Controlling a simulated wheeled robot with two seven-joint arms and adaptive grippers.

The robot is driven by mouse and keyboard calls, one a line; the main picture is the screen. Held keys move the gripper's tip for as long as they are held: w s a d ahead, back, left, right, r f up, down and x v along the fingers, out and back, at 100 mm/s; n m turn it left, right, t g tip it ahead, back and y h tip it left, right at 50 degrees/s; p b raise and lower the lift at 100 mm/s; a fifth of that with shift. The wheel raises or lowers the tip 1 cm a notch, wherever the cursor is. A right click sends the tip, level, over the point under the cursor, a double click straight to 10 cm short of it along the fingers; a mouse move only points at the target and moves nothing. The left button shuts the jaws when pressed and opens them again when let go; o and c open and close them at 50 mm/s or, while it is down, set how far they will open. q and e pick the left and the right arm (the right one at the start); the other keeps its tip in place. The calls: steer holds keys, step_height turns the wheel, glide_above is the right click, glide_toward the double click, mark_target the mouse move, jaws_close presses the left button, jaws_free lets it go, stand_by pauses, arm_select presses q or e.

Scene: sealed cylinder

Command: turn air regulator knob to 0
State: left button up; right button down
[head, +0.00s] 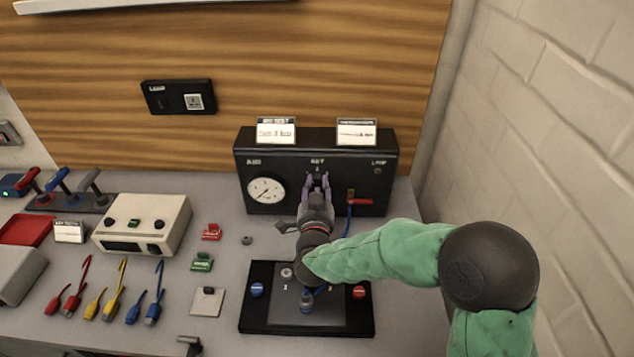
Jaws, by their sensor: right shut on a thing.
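The black air panel (262,222) stands at the back of the bench. It has a round white gauge (265,190) on its left and a red-handled valve (360,201) on its right. My right gripper (317,182) reaches up to the panel's front between them, under a small white label. Its fingers are shut on the regulator knob, which they mostly hide. The knob's pointer and setting cannot be read. The gauge's needle is too small to read surely. My left gripper is not in view.
In front of the panel lies a black plate (256,318) with blue and red buttons, partly under my right arm. A beige box (142,222), levers (90,180) and coloured cables (120,285) are at left. A brick wall (560,130) bounds the right side.

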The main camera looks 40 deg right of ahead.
steer(key=n+p, duration=0.2)
steer(key=n, duration=0.3)
steer(key=shift+n, duration=0.3)
steer(key=shift+n+p, duration=1.1)
steer(key=shift+n, duration=0.9)
steer(key=c, duration=0.9)
jaws_free()
steer(key=shift+c, duration=0.2)
steer(key=shift+a, duration=0.1)
steer(key=v, duration=1.2)
steer(key=shift+w, duration=0.1)
